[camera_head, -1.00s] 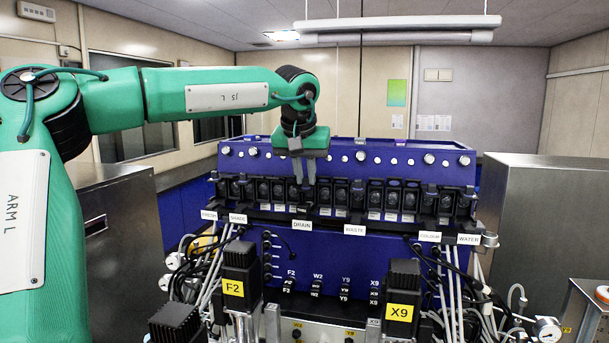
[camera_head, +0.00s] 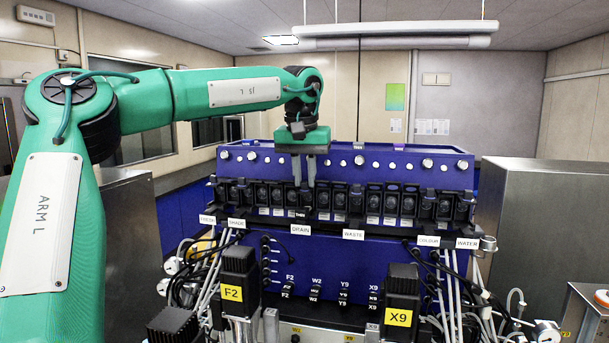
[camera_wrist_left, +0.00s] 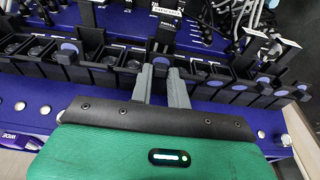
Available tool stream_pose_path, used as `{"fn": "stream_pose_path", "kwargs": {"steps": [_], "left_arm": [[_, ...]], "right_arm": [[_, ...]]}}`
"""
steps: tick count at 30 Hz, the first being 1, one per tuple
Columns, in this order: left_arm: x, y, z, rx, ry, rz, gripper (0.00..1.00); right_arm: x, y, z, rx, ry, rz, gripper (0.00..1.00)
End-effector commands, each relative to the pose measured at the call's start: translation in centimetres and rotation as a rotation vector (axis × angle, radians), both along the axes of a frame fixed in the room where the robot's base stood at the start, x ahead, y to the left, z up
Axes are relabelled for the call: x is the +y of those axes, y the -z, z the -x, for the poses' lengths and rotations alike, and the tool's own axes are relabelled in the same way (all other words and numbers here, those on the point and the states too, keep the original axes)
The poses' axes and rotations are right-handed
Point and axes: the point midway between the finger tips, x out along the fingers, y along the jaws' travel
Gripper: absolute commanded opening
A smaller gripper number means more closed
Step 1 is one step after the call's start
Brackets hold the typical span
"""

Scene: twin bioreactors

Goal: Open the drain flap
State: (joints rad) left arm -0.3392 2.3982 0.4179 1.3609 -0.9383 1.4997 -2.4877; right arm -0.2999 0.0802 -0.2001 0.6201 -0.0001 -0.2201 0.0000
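The drain flap (camera_head: 301,213) is a small dark part above the white DRAIN label (camera_head: 300,230), in the row of black units on the blue bioreactor panel. My left gripper (camera_head: 303,184) points down at this row, just above the drain position, with a gap between its two grey fingers. In the left wrist view, the fingertips (camera_wrist_left: 161,66) reach the edge of the row close to a black unit. I cannot tell whether they touch it. The flap's own position is too small and dark to read. My right gripper is not in view.
Similar black units flank the drain position closely, with WASTE (camera_head: 353,234) and WATER (camera_head: 467,244) labels to the right. Black motor blocks marked F2 (camera_head: 239,272) and X9 (camera_head: 402,290) stand in front, among tubes. Steel cabinets (camera_head: 545,215) stand at both sides.

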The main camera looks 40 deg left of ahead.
Motion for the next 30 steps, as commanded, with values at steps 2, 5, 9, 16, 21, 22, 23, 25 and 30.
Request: {"fn": "stream_pose_path", "kwargs": {"steps": [2, 5, 9, 16, 21, 22, 23, 25, 30], "left_arm": [[0.0, 0.1, 0.0, 0.001, 0.0, 0.0, 0.34], [0.0, 0.0, 0.0, 0.0, 0.0, 0.0, 0.36], [0.0, 0.0, 0.0, 0.0, 0.0, 0.0, 0.36], [-0.2, -1.3, 0.2, -0.003, -0.002, -0.001, 0.36], [-0.6, -4.7, 0.8, -0.004, -0.003, -0.001, 0.36], [-0.7, -5.4, 1.0, -0.005, -0.002, -0.001, 0.36], [-0.7, -6.1, 1.1, -0.004, -0.002, -0.002, 0.36], [-0.9, -7.6, 1.4, -0.003, -0.002, -0.002, 0.36], [-1.2, -10.7, 2.0, -0.002, -0.001, -0.001, 0.36]], "right_arm": [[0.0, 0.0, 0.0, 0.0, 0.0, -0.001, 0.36], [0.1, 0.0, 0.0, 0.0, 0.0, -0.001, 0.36], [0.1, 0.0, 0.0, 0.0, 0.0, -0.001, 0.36], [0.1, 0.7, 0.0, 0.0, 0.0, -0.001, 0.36], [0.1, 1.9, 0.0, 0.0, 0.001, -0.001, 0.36], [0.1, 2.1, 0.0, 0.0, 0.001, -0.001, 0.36], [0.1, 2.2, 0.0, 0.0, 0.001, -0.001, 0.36], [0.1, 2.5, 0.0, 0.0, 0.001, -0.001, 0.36], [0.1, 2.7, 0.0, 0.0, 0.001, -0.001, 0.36]]}}
